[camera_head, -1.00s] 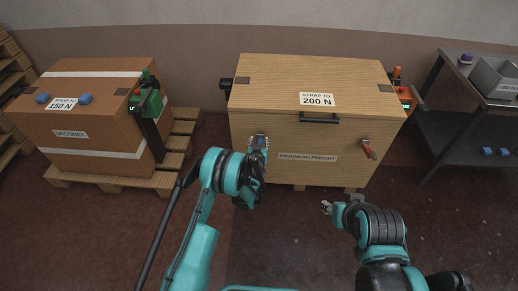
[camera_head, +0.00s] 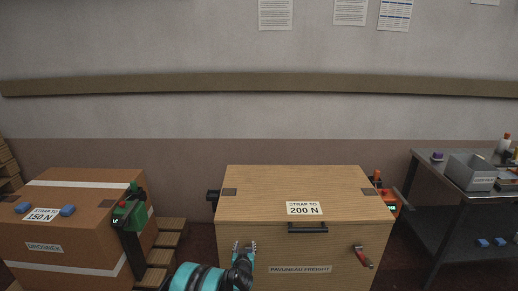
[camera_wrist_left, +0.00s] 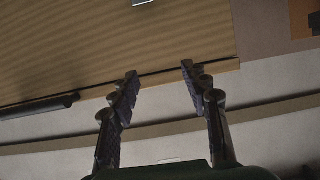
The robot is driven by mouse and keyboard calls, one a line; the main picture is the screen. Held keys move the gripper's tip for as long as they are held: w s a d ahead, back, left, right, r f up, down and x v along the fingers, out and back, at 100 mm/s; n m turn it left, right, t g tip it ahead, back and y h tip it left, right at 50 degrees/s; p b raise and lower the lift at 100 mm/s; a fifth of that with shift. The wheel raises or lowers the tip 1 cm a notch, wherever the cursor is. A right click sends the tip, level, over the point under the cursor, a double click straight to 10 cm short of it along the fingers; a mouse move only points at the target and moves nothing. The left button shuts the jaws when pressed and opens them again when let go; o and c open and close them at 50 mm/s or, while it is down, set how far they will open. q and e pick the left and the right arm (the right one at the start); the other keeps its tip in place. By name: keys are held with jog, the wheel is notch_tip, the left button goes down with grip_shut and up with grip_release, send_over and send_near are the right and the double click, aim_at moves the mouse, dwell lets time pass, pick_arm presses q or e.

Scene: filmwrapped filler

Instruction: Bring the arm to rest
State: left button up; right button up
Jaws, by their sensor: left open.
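My left gripper (camera_head: 244,246) points up in front of the wooden crate (camera_head: 345,235), at the left part of its front face. In the left wrist view the two fingers of my left gripper (camera_wrist_left: 160,70) stand apart with nothing between them. The crate's wood (camera_wrist_left: 90,45) fills the upper part of that view. I cannot tell if the fingers touch the crate. Most of my left arm (camera_head: 198,278) is below the head view's lower edge. My right arm and gripper do not show.
The crate has a "200 N" label (camera_head: 304,208), a dark handle (camera_head: 308,229) and a red-handled part (camera_head: 363,257). A strapped brown box (camera_head: 85,262) with a green tool (camera_head: 130,210) stands left. A grey table (camera_head: 440,167) with a bin (camera_head: 472,173) stands right.

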pick_arm(q)
jog(key=s+a+r+g, duration=0.1)
jog(key=s+a+r, duration=0.2)
jog(key=s+r, duration=0.3)
jog(key=s+a+r+g+y, duration=0.1)
jog(key=s+a+r, duration=0.25)
jog(key=r, duration=0.45)
jog(key=s+a+r+g, duration=0.1)
jog(key=s+a+r, duration=0.1)
jog(key=s+r, duration=0.4)
jog(key=s+a+g+h, duration=0.1)
jog(key=s+a+g, duration=0.1)
jog(key=s, duration=2.7)
jog(key=shift+s+a+g, duration=0.2)
jog(key=shift+g, duration=0.7)
jog(key=shift+w, duration=0.1)
jog(key=shift+c, duration=0.5)
